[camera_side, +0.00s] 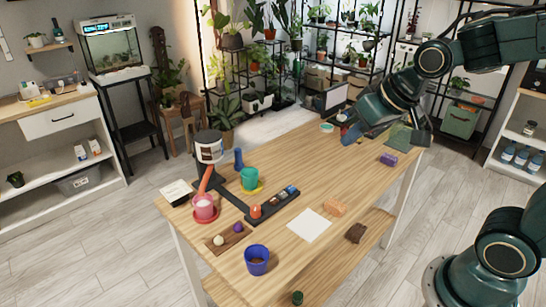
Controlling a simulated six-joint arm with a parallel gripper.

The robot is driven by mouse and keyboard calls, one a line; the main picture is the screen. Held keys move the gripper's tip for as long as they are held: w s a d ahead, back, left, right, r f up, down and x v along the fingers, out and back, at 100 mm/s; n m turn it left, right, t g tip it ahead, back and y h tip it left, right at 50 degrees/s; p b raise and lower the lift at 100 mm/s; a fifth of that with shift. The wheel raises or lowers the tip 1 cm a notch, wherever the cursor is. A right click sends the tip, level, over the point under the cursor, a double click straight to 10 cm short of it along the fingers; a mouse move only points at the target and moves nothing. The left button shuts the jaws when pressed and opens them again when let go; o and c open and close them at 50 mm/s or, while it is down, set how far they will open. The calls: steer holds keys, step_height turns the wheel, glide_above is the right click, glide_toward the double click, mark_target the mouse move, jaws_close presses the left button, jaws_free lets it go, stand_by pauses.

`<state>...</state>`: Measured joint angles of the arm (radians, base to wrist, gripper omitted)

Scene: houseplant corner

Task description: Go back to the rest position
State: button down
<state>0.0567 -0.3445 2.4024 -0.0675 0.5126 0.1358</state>
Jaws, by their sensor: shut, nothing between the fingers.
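My gripper (368,130) is at the end of my dark green arm, above the far right part of the wooden table (330,170). Its fingers point down and to the left, and it is shut with nothing seen in it. It appears apart from the tabletop. Part of the table behind the gripper is hidden.
A white sheet (309,225), orange block (335,207) and purple block (388,159) lie nearer the right. Plant shelves stand behind.

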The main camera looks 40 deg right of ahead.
steer(key=s+r+n+g, duration=0.1)
steer(key=s, duration=1.1)
steer(key=shift+s+r+n, duration=0.2)
steer(key=shift+r+n, duration=0.1)
steer(key=shift+r, duration=0.1)
stand_by(0.6)
